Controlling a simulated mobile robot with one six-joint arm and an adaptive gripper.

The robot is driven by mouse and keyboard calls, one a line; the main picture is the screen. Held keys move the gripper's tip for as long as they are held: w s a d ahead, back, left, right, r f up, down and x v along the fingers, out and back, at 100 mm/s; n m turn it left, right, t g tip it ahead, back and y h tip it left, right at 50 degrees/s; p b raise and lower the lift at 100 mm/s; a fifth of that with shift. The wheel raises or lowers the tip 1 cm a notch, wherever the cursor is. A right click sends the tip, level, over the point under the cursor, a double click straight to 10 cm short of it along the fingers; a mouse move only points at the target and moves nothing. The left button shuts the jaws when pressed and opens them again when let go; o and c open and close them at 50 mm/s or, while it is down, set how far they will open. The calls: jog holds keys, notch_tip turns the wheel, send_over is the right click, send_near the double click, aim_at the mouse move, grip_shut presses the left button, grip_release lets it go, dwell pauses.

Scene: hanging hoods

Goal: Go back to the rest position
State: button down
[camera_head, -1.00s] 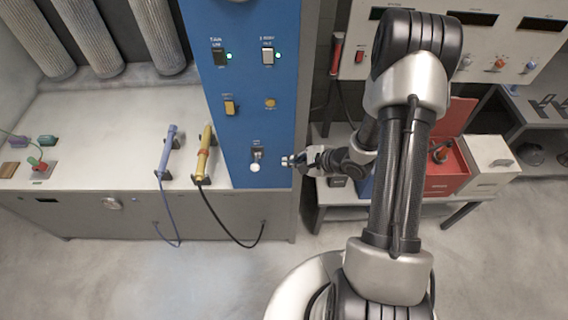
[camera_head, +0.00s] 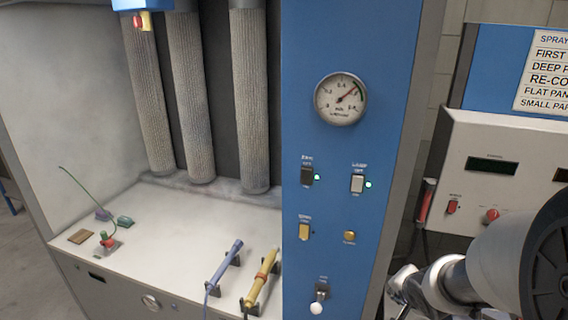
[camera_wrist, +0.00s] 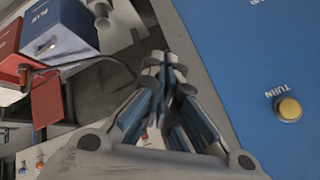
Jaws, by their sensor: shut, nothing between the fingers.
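My gripper (camera_wrist: 163,70) fills the middle of the wrist view. Its fingers are together at the tips with nothing between them. It hangs clear of the blue panel (camera_wrist: 225,60), which fills the right side of that view with a round yellow button (camera_wrist: 289,108) on it. In the head view my arm comes in from the lower right. Its far end reaches toward the right edge of the blue panel (camera_head: 335,220), and the fingers are hard to make out there. A white-knobbed lever (camera_head: 318,300) sits low on the panel.
A blue box (camera_wrist: 62,28) and a red box (camera_wrist: 12,45) show at the wrist view's upper left. On the white bench (camera_head: 150,225) lie a blue tool (camera_head: 225,263) and a yellow tool (camera_head: 262,277). A grey control box (camera_head: 500,150) stands right of the panel.

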jog(key=s+a+f+n+g+y+b, duration=0.1)
jog(key=s+a+n+b, duration=0.4)
jog(key=s, duration=0.7)
jog(key=s+a+f+n+g+b, duration=0.1)
jog(key=s+a+n+b, duration=0.5)
jog(key=s, duration=0.6)
jog(key=shift+a+f+g+y+b, duration=0.3)
jog(key=shift+a+f+y+b, duration=0.15)
jog(key=shift+a+b, duration=0.6)
jog(key=shift+d, duration=0.1)
